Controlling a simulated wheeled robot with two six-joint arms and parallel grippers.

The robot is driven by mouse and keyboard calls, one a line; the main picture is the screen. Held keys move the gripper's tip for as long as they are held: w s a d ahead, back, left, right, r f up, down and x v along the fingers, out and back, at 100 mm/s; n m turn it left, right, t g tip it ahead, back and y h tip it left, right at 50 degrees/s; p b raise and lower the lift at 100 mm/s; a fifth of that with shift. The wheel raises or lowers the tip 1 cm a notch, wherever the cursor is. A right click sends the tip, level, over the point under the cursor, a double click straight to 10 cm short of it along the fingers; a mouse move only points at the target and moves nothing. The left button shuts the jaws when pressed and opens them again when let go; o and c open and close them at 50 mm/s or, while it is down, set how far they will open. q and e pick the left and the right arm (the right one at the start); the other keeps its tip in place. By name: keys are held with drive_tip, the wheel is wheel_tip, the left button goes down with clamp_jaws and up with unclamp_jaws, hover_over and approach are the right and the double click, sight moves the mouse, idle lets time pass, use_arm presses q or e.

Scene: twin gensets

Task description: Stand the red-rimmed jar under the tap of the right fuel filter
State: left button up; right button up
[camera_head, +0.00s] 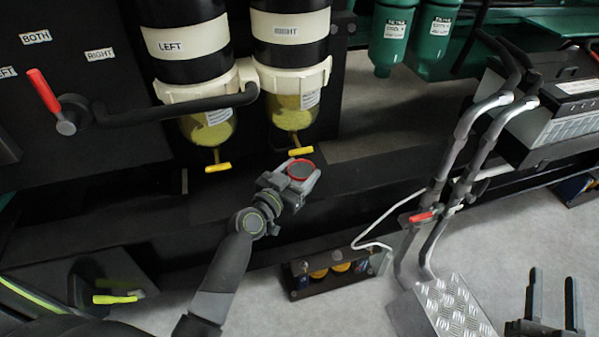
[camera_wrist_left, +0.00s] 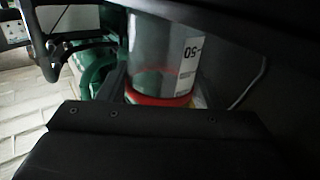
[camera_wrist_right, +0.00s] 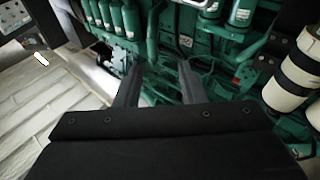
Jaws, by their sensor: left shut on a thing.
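The red-rimmed jar (camera_head: 300,169) is held by my left gripper (camera_head: 291,180), its round rim facing up in the head view. In the left wrist view the clear jar (camera_wrist_left: 160,50) with a printed label and red rim fills the space between the fingers. The right fuel filter (camera_head: 290,58) has a clear yellow bowl and a yellow tap (camera_head: 300,150). The jar appears just below this tap in the picture; I cannot tell the exact depth gap. My right gripper (camera_head: 553,305) is open and empty; its spread fingers also show in the right wrist view (camera_wrist_right: 160,78).
The left fuel filter (camera_head: 187,70) with its yellow tap (camera_head: 217,167) hangs beside the right one. A red-handled valve (camera_head: 44,92) is at left. A black ledge (camera_head: 385,158) runs below.

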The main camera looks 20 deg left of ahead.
use_arm(q)
drive_tip(key=shift+f, duration=0.1)
drive_tip(key=o, duration=1.1)
drive_tip(key=shift+c, duration=0.2)
use_arm(e)
wheel_tip(320, 180, up, 2)
drive_tip(key=shift+s+a+r+t, duration=0.1)
drive_tip(key=shift+a+t, duration=0.05)
drive_tip(key=shift+t, duration=0.55)
